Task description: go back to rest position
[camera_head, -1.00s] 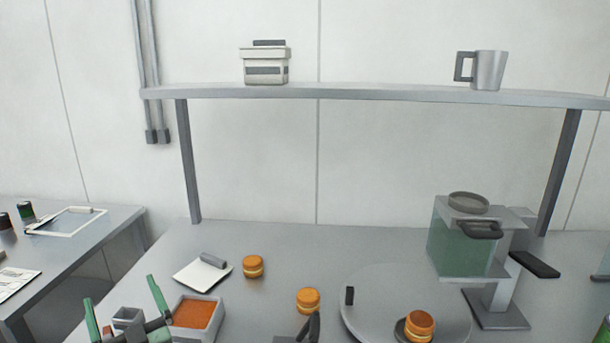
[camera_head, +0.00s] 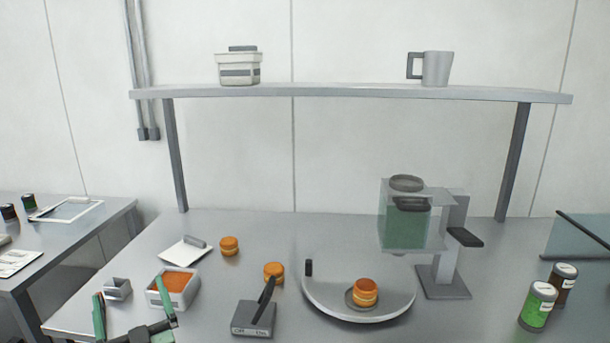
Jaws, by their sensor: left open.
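My left gripper (camera_head: 134,312) is at the bottom left with its green fingers spread apart. Nothing shows between them. Its right finger overlaps the white box with orange filling (camera_head: 190,290) in the picture; I cannot tell whether they touch. My right gripper is not in view. Two orange rounds stand on the table, one at the back (camera_head: 229,246) and one farther forward (camera_head: 273,272). Another orange round (camera_head: 364,293) sits on a dark base on the round grey turntable (camera_head: 322,307).
A lever box (camera_head: 252,319) stands front centre. A dispenser with a green tank (camera_head: 402,229) stands behind the turntable. Green (camera_head: 538,306) and brown (camera_head: 564,284) jars are at the right. A shelf (camera_head: 350,92) spans above. A small grey holder (camera_head: 117,288) is near my left gripper.

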